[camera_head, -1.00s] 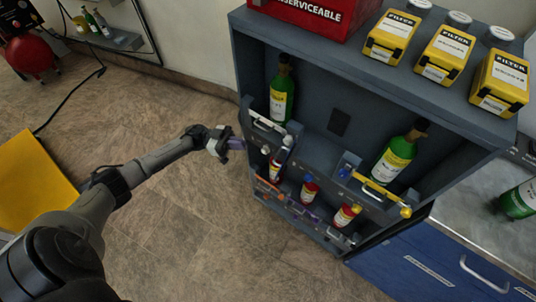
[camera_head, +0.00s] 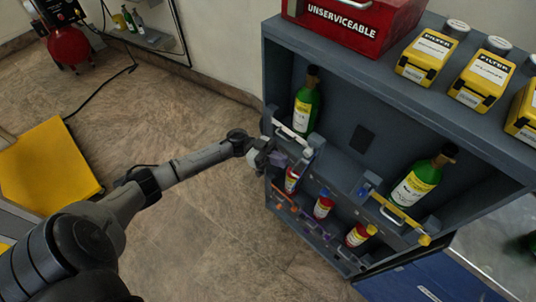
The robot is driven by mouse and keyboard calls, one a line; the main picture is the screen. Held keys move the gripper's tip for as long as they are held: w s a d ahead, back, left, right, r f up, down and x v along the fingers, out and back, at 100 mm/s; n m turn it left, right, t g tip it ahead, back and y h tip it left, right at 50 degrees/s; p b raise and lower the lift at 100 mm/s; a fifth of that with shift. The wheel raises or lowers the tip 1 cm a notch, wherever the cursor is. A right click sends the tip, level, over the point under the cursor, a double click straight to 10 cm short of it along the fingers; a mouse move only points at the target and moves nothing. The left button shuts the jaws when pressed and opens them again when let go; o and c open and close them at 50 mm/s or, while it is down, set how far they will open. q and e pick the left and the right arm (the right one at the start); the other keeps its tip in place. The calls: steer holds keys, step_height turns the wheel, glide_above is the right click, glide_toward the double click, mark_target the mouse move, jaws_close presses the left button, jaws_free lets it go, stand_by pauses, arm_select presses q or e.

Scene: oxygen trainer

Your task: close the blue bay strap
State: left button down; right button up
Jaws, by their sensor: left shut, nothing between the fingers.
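The grey cabinet (camera_head: 400,120) has two upper bays, each with a green bottle: one on the left (camera_head: 306,105) and one on the right (camera_head: 415,186). A pale bar (camera_head: 290,132) crosses the front of the left bay. A yellow-ended bar (camera_head: 398,216) runs along the front of the right bay, with a small blue part (camera_head: 364,189) near its left end. I cannot tell for sure which is the blue bay strap. My left gripper (camera_head: 279,160) is shut and empty at the cabinet's left front edge, just below the pale bar. My right gripper is out of view.
Small red bottles (camera_head: 323,205) stand in the lower row. A red box (camera_head: 350,28) and yellow filter cases (camera_head: 428,55) sit on top. A blue cabinet (camera_head: 430,280) stands at lower right. The floor left of the cabinet is open, with a yellow panel (camera_head: 50,165) farther left.

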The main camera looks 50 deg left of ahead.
arm_select(q)
steer(key=shift+x, duration=1.2)
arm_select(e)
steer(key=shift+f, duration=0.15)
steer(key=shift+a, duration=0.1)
